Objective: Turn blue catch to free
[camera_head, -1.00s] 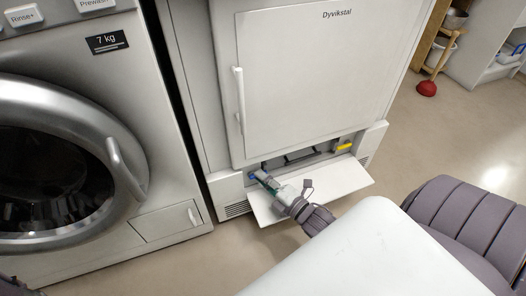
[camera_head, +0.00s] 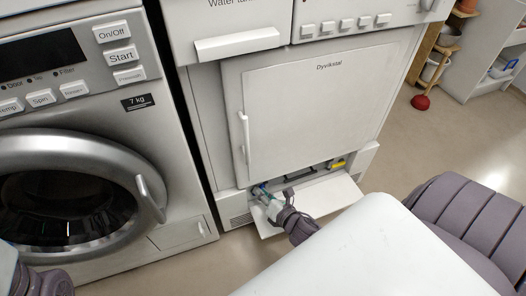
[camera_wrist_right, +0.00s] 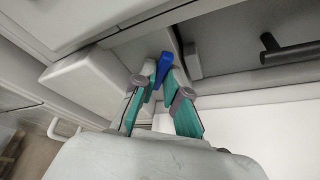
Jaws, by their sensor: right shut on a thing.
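The blue catch (camera_wrist_right: 162,70) shows in the right wrist view between the tips of my right gripper (camera_wrist_right: 160,82), which is shut on it. The catch's lower end is hidden between the fingertips. In the head view my right gripper (camera_head: 261,191) reaches into the left end of the low opening in the white Dyvikstal machine (camera_head: 310,110). The catch is too small and covered to make out clearly there. At the left bottom corner a part of my left arm shows, but its fingers are out of view.
A fold-down flap (camera_head: 340,195) lies open below the opening. A yellow catch (camera_head: 338,164) sits at the opening's right end. A black handle (camera_wrist_right: 285,48) shows inside. A washing machine (camera_head: 75,180) stands on the left.

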